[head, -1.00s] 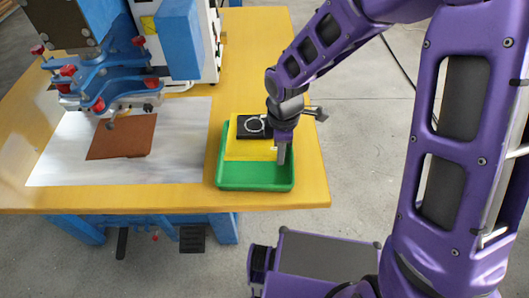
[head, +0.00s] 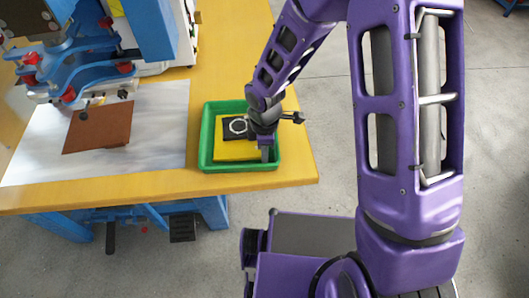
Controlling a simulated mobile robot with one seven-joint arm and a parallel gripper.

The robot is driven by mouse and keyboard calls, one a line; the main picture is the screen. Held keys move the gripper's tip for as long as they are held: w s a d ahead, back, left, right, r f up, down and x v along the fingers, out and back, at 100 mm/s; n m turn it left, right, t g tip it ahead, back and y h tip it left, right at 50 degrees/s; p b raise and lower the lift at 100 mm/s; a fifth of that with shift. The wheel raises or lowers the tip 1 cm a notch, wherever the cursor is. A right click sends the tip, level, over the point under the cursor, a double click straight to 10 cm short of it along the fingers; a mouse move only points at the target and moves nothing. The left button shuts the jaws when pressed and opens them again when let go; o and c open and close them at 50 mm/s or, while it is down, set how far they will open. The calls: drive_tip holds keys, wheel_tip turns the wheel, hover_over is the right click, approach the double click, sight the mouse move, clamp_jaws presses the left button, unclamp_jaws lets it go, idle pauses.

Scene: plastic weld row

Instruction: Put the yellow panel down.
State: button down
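The yellow panel (head: 228,150) is in the green tray (head: 205,162) at the table's right front corner. It looks low inside the tray, with green rim visible around it. A black piece with a white ring (head: 236,127) lies over its far part. My gripper (head: 265,155) points down at the panel's right edge, inside the tray's outline. Its fingers overlap in this view, so I cannot see a gap or whether they still grip the panel. My wrist hides the panel's far right corner.
A brown panel (head: 98,127) lies on a white sheet (head: 160,120) left of the tray. A blue welding machine (head: 150,30) with red knobs stands behind it. Bare yellow tabletop (head: 235,75) shows behind the tray.

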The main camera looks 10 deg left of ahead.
drive_tip(key=shift+f, duration=0.2)
drive_tip(key=c, duration=1.1)
unclamp_jaws()
drive_tip(key=shift+o, duration=0.2)
drive_tip(key=shift+r, duration=0.15)
wheel_tip(320, 180, up, 12)
drive_tip(key=p, duration=0.2)
drive_tip(key=shift+p, duration=0.4)
drive_tip(key=shift+w+r, duration=0.1)
